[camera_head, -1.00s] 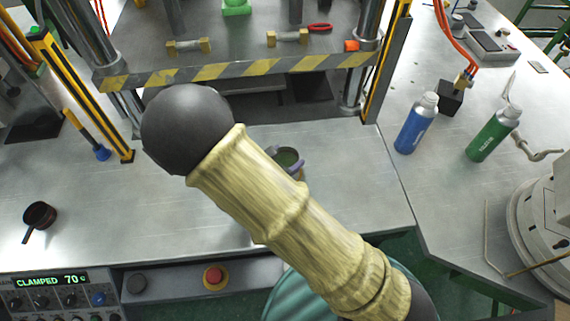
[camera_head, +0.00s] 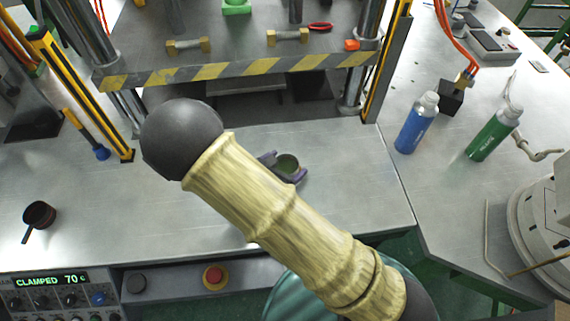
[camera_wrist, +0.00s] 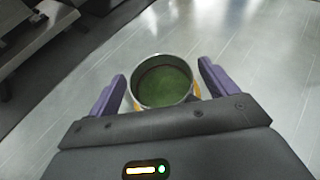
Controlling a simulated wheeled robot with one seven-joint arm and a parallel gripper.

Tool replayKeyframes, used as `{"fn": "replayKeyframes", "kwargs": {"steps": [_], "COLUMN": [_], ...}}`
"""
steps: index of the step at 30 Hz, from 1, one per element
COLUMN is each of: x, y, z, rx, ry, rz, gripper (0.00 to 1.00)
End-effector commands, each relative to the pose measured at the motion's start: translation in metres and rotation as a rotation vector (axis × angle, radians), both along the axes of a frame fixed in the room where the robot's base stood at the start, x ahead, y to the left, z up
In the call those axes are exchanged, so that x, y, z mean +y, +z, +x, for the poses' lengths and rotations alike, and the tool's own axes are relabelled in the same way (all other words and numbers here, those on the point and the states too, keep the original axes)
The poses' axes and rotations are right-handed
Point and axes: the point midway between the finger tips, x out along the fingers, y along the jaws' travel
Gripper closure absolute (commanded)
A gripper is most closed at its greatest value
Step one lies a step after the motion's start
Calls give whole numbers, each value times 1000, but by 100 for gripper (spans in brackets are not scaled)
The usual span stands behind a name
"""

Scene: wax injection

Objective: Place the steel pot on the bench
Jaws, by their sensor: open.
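The steel pot (camera_head: 289,161) is a small round metal cup with a green inside. In the wrist view the pot (camera_wrist: 165,82) sits between the two purple fingers of my gripper (camera_wrist: 162,72). The fingers are spread, with a gap on each side of the pot. Small yellow bits show beside its lower sides. In the head view my arm hides part of my gripper (camera_head: 284,166); the pot's base is hard to see.
A press with a yellow-black striped edge (camera_head: 235,72) stands behind. A blue bottle (camera_head: 416,123) and a green bottle (camera_head: 494,133) stand at right. A small dark pan (camera_head: 39,214) lies at left. A control panel (camera_head: 62,297) is in front. Bench right of the pot is clear.

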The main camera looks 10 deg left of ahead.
Motion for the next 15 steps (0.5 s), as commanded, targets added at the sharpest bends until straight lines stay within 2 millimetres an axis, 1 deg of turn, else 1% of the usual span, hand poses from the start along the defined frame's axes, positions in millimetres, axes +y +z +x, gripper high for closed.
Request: {"fn": "replayKeyframes", "kwargs": {"steps": [5, 7, 11, 15], "x": [0, 4, 15, 28], "y": [4, 5, 12, 23], "z": [0, -5, -20, -42], "rx": [0, -1, 0, -1], "ry": [0, 3, 6, 7], "rz": [0, 1, 3, 4], "gripper": [15, 15, 15, 15]}}
